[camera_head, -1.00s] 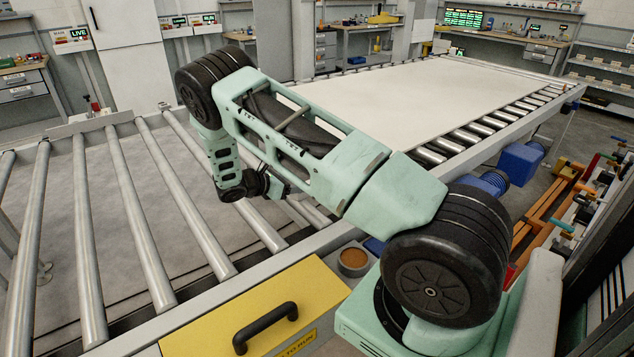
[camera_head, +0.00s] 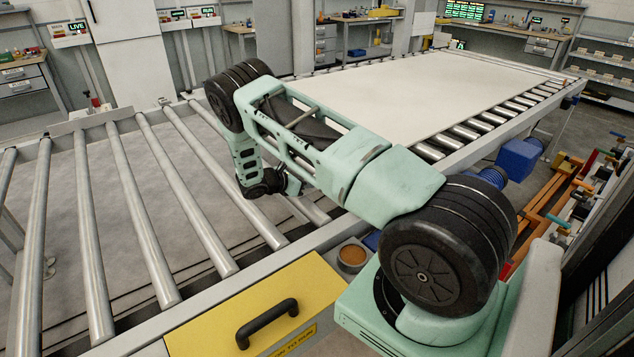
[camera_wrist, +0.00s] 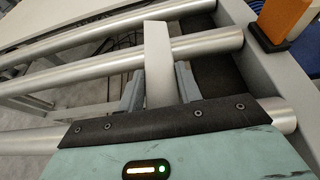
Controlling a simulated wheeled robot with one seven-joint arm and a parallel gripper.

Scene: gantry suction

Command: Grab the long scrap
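The long scrap (camera_wrist: 158,50) is a flat pale grey strip in the wrist view. It lies across the metal rollers, and its near end runs down between my fingers. My gripper (camera_wrist: 159,82) is low over the rollers, one finger on each side of the strip. The fingers look apart from each other, with narrow gaps to the strip; firm contact does not show. In the head view my gripper (camera_head: 291,186) is small and partly hidden behind my arm, and I cannot pick out the scrap clearly there.
Metal rollers (camera_head: 128,200) with open gaps fill the left side. A large pale sheet (camera_head: 420,95) lies on the conveyor behind. A yellow panel with a black handle (camera_head: 266,322) and a round brown-filled cup (camera_head: 352,256) are at the front. An orange block (camera_wrist: 287,18) stands on the frame rail.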

